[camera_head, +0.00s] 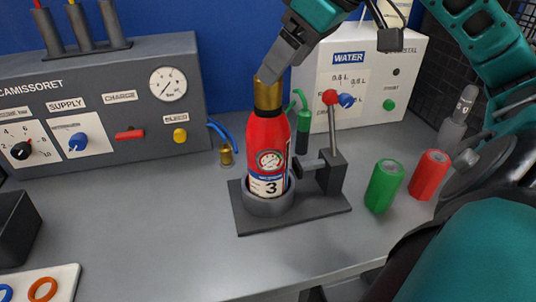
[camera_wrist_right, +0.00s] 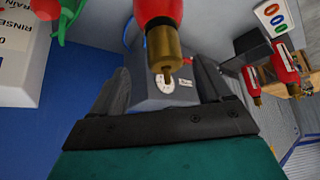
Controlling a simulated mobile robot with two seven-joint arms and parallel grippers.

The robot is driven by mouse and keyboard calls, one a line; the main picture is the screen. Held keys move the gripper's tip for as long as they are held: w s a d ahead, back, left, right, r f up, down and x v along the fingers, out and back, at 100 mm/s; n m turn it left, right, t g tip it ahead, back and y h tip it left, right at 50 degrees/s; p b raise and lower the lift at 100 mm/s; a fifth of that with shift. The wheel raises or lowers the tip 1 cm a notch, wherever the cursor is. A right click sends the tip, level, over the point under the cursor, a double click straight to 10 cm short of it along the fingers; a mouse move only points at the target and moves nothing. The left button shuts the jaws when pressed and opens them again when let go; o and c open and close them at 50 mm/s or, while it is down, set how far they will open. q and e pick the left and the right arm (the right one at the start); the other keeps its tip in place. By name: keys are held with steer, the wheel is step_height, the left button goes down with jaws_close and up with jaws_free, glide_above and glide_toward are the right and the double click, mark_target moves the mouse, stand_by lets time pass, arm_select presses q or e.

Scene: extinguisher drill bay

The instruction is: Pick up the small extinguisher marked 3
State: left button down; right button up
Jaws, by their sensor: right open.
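The small red extinguisher marked 3 (camera_head: 268,150) stands upright in the grey round cup of a dark clamp stand (camera_head: 244,217). It has a brass top (camera_head: 268,95), a small gauge and a white label with the 3. My right gripper (camera_head: 268,76) is at the brass top, coming down from the upper right. In the right wrist view, the brass top (camera_wrist_right: 164,48) shows between the two spread fingers of the right gripper (camera_wrist_right: 163,78). The fingers are open, and I cannot tell whether either touches the brass. My left gripper is not in view.
A grey charge panel (camera_head: 100,105) stands behind on the left, a white water unit (camera_head: 385,85) behind on the right. The clamp's red-knobbed lever (camera_head: 332,125) rises beside the extinguisher. Green (camera_head: 384,186) and red (camera_head: 430,175) cylinders stand to the right.

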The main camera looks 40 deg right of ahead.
steer(key=shift+a+p+x, duration=0.15)
steer(key=shift+p+x, duration=0.1)
steer(key=shift+x, duration=1.1)
steer(key=shift+a+p+x, duration=0.2)
steer(key=shift+x, duration=1.15)
steer(key=shift+s, duration=0.1)
jaws_close()
steer(key=shift+r, duration=0.2)
